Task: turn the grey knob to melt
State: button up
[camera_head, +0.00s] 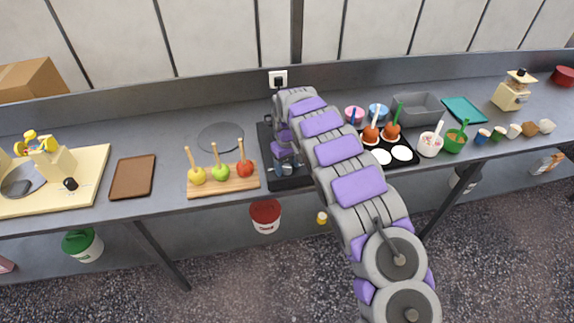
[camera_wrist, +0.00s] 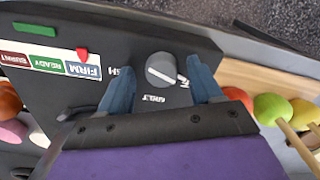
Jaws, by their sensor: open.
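The grey knob (camera_wrist: 160,70) is round with a white line across it, set on the dark panel of an appliance (camera_wrist: 60,110). The line runs slantwise, from upper left to lower right in the wrist view. Upside-down lettering sits just below the knob and may read melt; other lettering beside the knob is partly covered by the fingers. My gripper (camera_wrist: 160,86) is open, with one blue-grey finger on each side of the knob. I cannot tell if they touch it. In the head view my gripper (camera_head: 284,160) is over the dark appliance (camera_head: 292,183), hiding the knob.
A scale with a red pointer (camera_wrist: 82,54) and coloured labels lies beside the knob. A wooden board (camera_head: 222,189) with apples on sticks is left of the appliance. A tray (camera_head: 374,156) with toffee apples is to the right.

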jog(key=shift+a, duration=0.15)
jog(key=shift+c, duration=1.3)
jog(key=c, duration=0.8)
